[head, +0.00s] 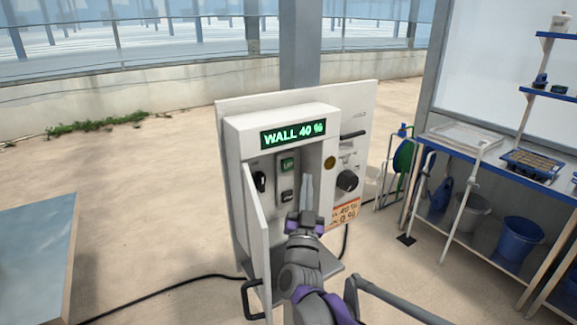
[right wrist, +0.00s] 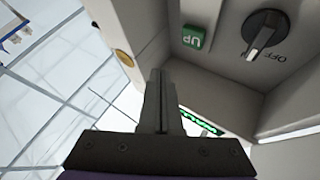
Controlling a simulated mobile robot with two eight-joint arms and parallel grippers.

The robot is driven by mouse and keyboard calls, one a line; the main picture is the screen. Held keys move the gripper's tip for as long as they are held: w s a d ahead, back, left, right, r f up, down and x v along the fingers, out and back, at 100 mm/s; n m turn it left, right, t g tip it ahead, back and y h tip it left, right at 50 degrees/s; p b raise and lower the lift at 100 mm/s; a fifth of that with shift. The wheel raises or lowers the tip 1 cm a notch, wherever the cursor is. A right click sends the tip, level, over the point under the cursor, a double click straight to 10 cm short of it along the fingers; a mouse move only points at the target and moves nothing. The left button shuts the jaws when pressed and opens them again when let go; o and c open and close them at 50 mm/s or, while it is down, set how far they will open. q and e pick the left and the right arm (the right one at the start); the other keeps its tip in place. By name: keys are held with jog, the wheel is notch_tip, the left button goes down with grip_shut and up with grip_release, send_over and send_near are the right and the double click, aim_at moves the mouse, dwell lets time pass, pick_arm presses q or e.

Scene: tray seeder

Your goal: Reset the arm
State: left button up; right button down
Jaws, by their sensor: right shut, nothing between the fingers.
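My right arm reaches up into the open front of a white control box in the head view. My right gripper (head: 307,180) is shut and empty, its fingers pointing up in front of the box's right inner side. In the right wrist view the shut fingers (right wrist: 160,85) point toward the box interior, apart from the green UP button (right wrist: 197,38) and the black rotary knob (right wrist: 265,35) marked OFF. The UP button (head: 287,164) also shows in the head view. The box display (head: 293,133) reads "WALL 40 %". My left gripper is not in view.
The box door (head: 257,235) stands open on the left, close beside my right arm. Right of the box are another black knob (head: 347,181) and an orange label (head: 341,213). A blue-edged bench (head: 480,155) stands at right and a blue table (head: 35,250) at left. A black cable crosses the floor.

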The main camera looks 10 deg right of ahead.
jog(key=s+f+n+g+y+p, duration=0.1)
jog(key=s+f+n+g+y, duration=0.2)
jog(key=s+f+g, duration=0.5)
jog(key=s+f+n+g+y+p, duration=0.1)
jog(key=s+f+n+g+y, duration=0.2)
jog(key=s+f+g, duration=0.6)
jog(key=s+f, duration=0.5)
jog(key=s, duration=0.3)
jog(key=s+f+y, duration=0.1)
jog(key=s+f, duration=0.4)
jog(key=s, duration=0.3)
jog(key=shift+s+d+f, duration=0.2)
jog(key=shift+s+f, duration=0.05)
jog(key=shift+f, duration=0.15)
jog(key=c, duration=1.6)
grip_release()
